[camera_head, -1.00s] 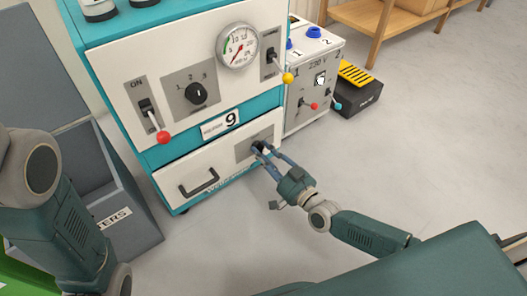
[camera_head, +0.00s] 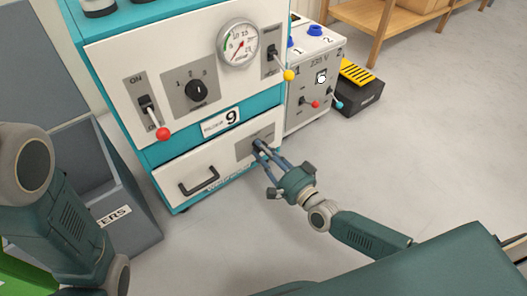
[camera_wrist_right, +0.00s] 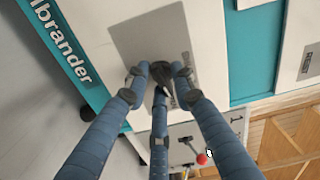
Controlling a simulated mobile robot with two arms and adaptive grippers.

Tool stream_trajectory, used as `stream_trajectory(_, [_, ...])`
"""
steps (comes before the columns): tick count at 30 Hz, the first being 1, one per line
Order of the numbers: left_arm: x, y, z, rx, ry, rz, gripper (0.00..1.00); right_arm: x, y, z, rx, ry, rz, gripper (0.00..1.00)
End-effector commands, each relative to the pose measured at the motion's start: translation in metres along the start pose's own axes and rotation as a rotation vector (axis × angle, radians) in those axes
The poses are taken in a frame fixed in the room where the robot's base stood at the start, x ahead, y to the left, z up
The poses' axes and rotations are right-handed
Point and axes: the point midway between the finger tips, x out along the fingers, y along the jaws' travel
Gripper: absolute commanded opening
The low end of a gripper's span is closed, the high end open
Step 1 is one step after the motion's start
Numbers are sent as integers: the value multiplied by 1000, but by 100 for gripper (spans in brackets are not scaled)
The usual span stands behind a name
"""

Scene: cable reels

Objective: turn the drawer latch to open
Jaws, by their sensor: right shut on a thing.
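The drawer latch (camera_wrist_right: 160,72) is a dark knob on a grey plate (camera_wrist_right: 125,40) at the right end of the white drawer front. My right gripper (camera_head: 259,147) reaches it from the lower right and is shut on it. In the right wrist view the blue fingers of my right gripper (camera_wrist_right: 160,82) close around the latch and partly hide it. The drawer (camera_head: 178,172) with its dark handle (camera_head: 199,183) sits flush in the teal cabinet. My left gripper is not in view; only my left arm shows at the left.
Above the drawer are a red-tipped lever (camera_head: 163,133), a rotary switch (camera_head: 197,91), a gauge (camera_head: 237,45) and a yellow-tipped lever (camera_head: 288,75). A grey bin (camera_head: 125,225) stands left of the cabinet. A white box (camera_head: 320,65) stands right. Floor in front is clear.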

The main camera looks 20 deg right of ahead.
Motion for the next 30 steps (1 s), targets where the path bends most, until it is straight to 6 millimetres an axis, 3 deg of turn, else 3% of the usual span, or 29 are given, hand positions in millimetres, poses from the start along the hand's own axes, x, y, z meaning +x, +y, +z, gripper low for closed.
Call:
stream_trajectory(1, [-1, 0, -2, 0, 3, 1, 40, -2, 7, -6, 29, 7, 12, 0])
stream_trajectory(12, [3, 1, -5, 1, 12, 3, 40, -2, 6, -4, 181, 7, 13, 0])
stream_trajectory(28, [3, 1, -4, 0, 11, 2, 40, -2, 7, -3, 206, 5, 14, 0])
stream_trajectory(29, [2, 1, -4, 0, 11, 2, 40, -2, 7, -3, 206, 5, 15, 26])
stream_trajectory(30, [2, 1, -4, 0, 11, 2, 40, -2, 7, -2, 206, 5, 14, 34])
